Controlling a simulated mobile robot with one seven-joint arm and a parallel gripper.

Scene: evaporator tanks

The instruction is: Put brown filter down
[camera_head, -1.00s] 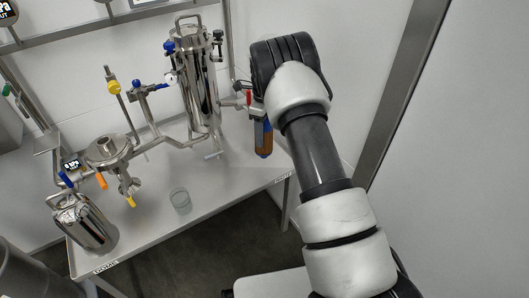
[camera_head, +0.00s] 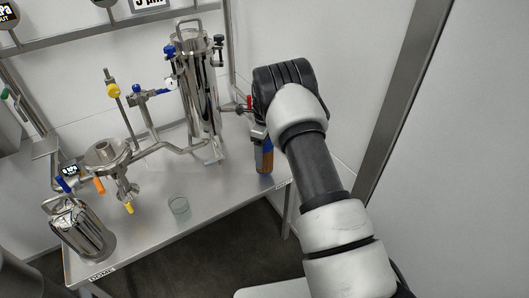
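I cannot tell whether the filter's lower end touches the table top.
A tall steel tank (camera_head: 200,88) with pipes and valves stands just left of the filter. A steel canister (camera_head: 80,228) stands at the left. Walls close in behind and on the right.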

